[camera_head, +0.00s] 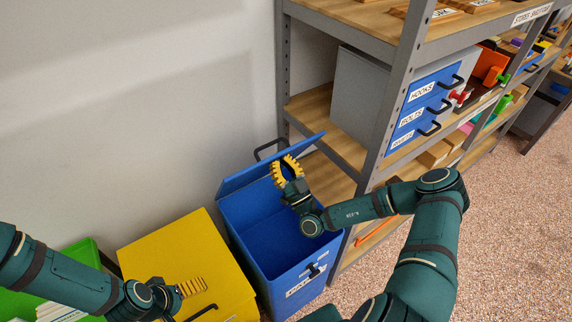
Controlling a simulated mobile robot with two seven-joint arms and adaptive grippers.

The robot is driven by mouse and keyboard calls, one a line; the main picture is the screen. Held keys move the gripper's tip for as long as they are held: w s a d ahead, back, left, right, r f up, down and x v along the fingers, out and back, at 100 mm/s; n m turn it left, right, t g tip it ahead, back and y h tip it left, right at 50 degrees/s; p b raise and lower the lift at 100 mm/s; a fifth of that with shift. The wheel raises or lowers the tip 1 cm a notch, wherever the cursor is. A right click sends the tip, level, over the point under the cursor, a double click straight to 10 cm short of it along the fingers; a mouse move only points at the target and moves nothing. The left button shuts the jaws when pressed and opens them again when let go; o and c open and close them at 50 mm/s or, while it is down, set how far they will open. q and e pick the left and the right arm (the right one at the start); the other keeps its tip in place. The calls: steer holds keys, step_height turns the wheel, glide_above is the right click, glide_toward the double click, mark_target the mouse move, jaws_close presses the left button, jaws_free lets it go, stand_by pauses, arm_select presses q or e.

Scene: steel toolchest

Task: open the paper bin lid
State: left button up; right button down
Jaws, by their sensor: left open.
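The blue bin (262,238) stands beside the shelf with its top open. Its lid (245,178) is raised and tilted up at the back, with a dark handle (269,148) at its top edge. The label (303,286) on its front is too small to read surely, so I cannot confirm it is the paper bin. My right gripper (285,168), with yellow fingers, is at the raised lid, over the back of the opening; contact is unclear. My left gripper (191,288) is open, over the yellow bin.
The yellow bin (170,246) stands shut left of the blue one. A green bin (84,250) with white papers is further left, partly behind my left arm. A steel shelf (378,125) with blue drawers (420,95) is close on the right. The wall is behind.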

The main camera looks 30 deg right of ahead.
steer(key=shift+g, duration=0.7)
steer(key=p+x, duration=0.2)
steer(key=x, duration=0.1)
steer(key=r+p+x, duration=0.1)
steer(key=x, duration=0.1)
steer(key=shift+s, duration=0.3)
arm_select(q)
step_height(320, 180, up, 4)
steer(key=shift+s+a+r, duration=0.1)
steer(key=shift+s+r, duration=0.05)
steer(key=shift+r, duration=0.1)
arm_select(e)
steer(key=f+x, duration=0.1)
steer(key=x, duration=0.8)
steer(key=shift+w, duration=0.2)
